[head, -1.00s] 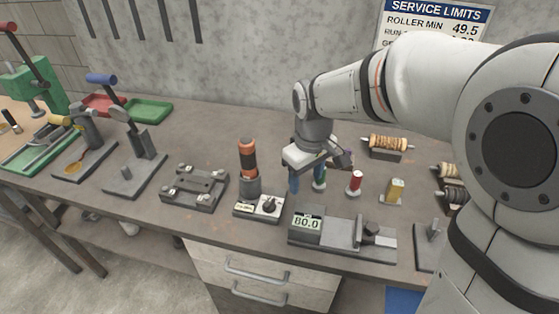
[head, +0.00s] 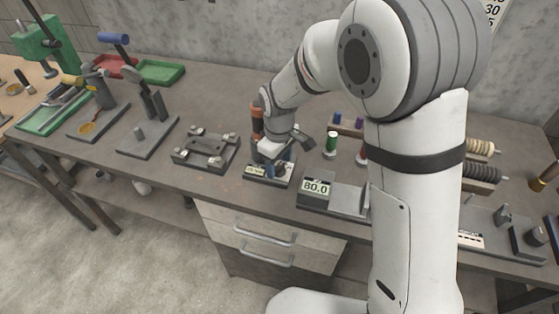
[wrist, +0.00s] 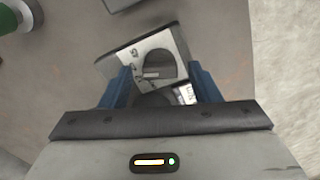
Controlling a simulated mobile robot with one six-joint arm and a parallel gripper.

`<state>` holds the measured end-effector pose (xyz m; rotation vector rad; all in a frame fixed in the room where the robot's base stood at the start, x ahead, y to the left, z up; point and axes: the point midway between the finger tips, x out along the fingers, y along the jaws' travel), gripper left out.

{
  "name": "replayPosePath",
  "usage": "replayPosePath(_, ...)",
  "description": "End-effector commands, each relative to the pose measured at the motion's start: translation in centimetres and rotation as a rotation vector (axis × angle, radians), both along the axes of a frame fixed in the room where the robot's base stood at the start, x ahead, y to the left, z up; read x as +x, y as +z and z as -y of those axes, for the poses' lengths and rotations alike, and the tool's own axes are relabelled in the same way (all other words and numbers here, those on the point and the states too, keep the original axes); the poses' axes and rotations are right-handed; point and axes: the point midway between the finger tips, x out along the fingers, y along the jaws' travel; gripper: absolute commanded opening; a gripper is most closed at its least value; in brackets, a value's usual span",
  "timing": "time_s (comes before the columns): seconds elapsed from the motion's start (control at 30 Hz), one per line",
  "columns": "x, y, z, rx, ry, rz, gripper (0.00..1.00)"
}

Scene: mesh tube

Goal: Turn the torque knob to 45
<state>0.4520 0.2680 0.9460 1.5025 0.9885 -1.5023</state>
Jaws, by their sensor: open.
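The torque knob (wrist: 157,66) is dark and round, on a light-faced block (wrist: 133,52) with markings in the wrist view. In the head view this small block (head: 254,171) stands in front of the orange and black screwdriver (head: 257,124), and my gripper hides most of the knob. My gripper (wrist: 162,82) is open, its two blue fingers pointing down on either side of the knob. Whether a finger touches the knob I cannot tell. In the head view my gripper (head: 274,166) is low over the block.
A grey device with a display (head: 315,187) reading 80.0 stands just right of the block. A grey fixture (head: 206,151) stands to its left. Spools (head: 331,144) stand behind on the right. The bench's front edge is close, with drawers (head: 264,240) below.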

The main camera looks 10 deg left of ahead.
Motion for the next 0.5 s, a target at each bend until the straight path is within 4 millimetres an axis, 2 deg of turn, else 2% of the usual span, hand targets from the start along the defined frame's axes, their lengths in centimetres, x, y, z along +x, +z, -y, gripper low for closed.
replayPosePath(0.23,-0.03,-0.10,-0.01,0.000,0.000,0.000,0.56)
replayPosePath(0.5,-0.04,-0.08,-0.03,0.000,0.001,0.000,0.34)
